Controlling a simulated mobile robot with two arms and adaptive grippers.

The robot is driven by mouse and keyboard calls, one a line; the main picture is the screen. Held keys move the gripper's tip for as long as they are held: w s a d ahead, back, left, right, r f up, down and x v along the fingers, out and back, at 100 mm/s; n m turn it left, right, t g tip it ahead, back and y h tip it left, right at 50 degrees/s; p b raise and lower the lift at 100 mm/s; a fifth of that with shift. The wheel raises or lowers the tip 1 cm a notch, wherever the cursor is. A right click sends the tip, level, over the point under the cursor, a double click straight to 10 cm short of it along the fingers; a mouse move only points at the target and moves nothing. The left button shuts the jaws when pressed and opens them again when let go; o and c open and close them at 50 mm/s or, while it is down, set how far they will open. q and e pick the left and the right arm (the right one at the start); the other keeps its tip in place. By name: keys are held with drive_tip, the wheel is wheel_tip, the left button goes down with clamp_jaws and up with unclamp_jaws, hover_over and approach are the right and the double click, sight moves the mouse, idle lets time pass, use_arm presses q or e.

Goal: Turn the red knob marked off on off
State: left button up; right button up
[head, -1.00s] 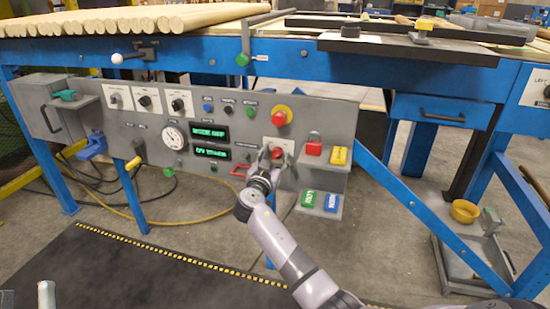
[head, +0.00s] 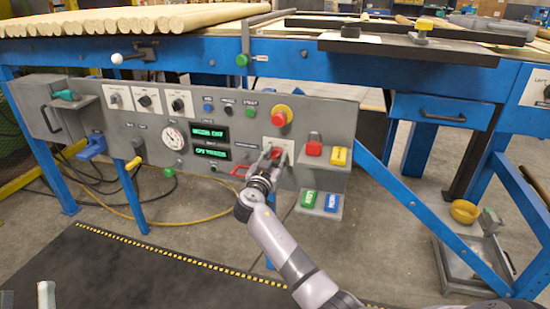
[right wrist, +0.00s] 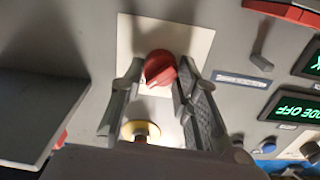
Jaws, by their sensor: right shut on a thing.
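The red knob (right wrist: 160,68) sits on a pale square plate (right wrist: 190,42) on the grey control panel (head: 330,105). In the right wrist view a light line on the knob slants toward the lower left. My right gripper (head: 274,154) is at the knob, its two fingers (right wrist: 155,92) on either side of it and shut on it. In the head view the fingers partly cover the knob and plate. Any marking on the plate is hidden or too small to read. The upper green display (right wrist: 296,108) ends in "ODE OFF" in the right wrist view. My left gripper is not seen.
A red mushroom button on a yellow ring (head: 280,115) sits just above the knob. A red padlock (head: 314,146) and yellow block (head: 339,156) are on a shelf to the right. Green (head: 309,199) and blue (head: 332,202) blocks are below. Open floor lies in front.

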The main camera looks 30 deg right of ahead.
drive_tip(key=n, duration=0.2)
drive_tip(key=shift+n, duration=0.8)
drive_tip(key=shift+n+p, duration=0.3)
drive_tip(key=shift+n, duration=0.6)
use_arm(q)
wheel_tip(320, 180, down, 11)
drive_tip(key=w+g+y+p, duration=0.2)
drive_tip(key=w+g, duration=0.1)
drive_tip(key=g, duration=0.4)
use_arm(e)
drive_tip(key=n, duration=0.6)
drive_tip(key=n+p, duration=0.1)
drive_tip(key=n, duration=0.2)
drive_tip(key=shift+w+a+p, duration=0.1)
drive_tip(key=shift+p, duration=0.2)
drive_tip(key=n+p, duration=0.1)
drive_tip(key=n, duration=0.1)
drive_tip(key=shift+f+n, duration=0.1)
drive_tip(key=shift+n, duration=0.2)
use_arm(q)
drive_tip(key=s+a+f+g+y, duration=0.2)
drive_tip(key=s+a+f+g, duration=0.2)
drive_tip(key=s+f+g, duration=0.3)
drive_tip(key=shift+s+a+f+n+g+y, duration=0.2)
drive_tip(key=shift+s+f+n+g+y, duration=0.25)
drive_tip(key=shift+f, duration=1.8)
use_arm(e)
drive_tip(key=shift+n, duration=0.3)
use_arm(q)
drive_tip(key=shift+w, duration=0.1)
